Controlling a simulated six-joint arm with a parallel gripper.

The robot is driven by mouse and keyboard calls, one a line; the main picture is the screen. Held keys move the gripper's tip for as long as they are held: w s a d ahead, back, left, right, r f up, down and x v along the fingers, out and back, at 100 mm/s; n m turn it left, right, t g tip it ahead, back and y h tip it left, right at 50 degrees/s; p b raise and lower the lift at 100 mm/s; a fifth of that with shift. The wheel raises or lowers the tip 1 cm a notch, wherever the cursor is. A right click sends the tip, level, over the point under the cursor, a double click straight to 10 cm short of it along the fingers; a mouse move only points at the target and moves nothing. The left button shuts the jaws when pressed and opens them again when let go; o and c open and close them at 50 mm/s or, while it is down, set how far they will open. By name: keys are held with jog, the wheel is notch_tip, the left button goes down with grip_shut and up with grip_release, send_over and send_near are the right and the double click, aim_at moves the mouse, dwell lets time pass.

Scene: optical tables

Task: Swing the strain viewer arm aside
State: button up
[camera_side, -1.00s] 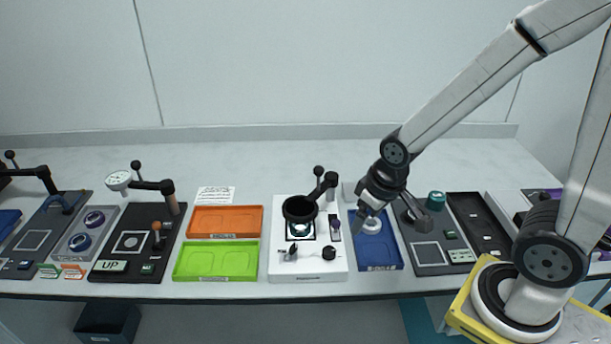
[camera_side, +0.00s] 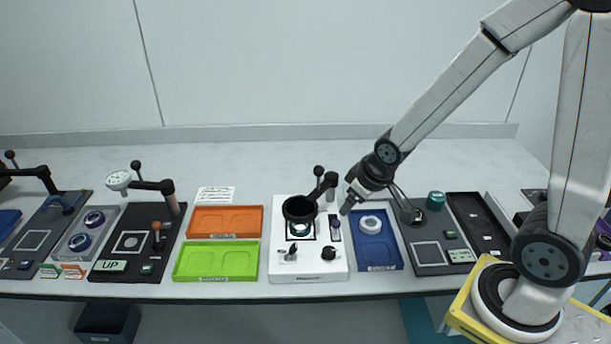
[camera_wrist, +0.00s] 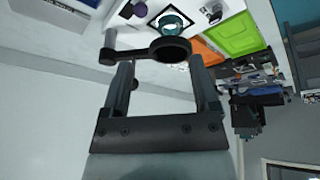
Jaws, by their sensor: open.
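The strain viewer is a white base (camera_side: 310,264) in the middle of the side view. Its black arm ends in a ring (camera_side: 300,209) over a dark square with a teal round piece (camera_side: 300,230). A black ball knob (camera_side: 319,171) stands up from the arm. My gripper (camera_side: 346,208) is open, just right of the viewer arm and above the gap beside the blue tray. In the wrist view, the viewer ring (camera_wrist: 170,50) and arm (camera_wrist: 128,54) lie beyond my open fingers (camera_wrist: 160,66). Nothing is between the fingers, and I cannot tell any contact.
A blue tray (camera_side: 390,258) holding a white round piece (camera_side: 371,223) is right of the viewer. Orange (camera_side: 256,213) and green (camera_side: 190,273) trays lie left. A dark station (camera_side: 427,268) with a tilted arm stands farther right. The table behind is clear.

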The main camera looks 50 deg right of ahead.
aim_at(323, 172)
jog(key=w+d+f+n+t, duration=0.1)
jog(key=w+d+t, duration=0.1)
jog(key=w, duration=0.2)
jog(key=w+d+n+t+y, duration=0.1)
jog(key=w+d+t, duration=0.1)
jog(key=w+d, duration=0.1)
jog(key=w+d+f+n+t+y, duration=0.1)
jog(key=w+d+n+t, duration=0.1)
jog(key=w, duration=0.3)
jog(key=shift+w+d+f+t, duration=0.25)
jog(key=shift+f+t, duration=0.1)
jog(key=shift+t, duration=0.15)
jog(key=shift+s+d+f+n+t+y, duration=0.4)
jog(key=shift+t+y, duration=0.3)
jog(key=shift+y, duration=0.45)
jog(key=shift+s+d+f+n+t+y, duration=0.1)
jog(key=shift+s+d+n+t+y, duration=0.25)
jog(key=shift+n+t+y, duration=0.55)
jog(key=shift+s+d+f+n+t+y, duration=0.1)
jog(key=shift+s+d+f+t+y, duration=0.3)
jog(key=shift+y, duration=0.95)
jog(key=shift+w+r, duration=0.2)
jog(key=shift+w, duration=0.1)
jog(key=x, duration=0.7)
jog(key=shift+w+a, duration=0.2)
jog(key=shift+w, duration=0.1)
grip_shut()
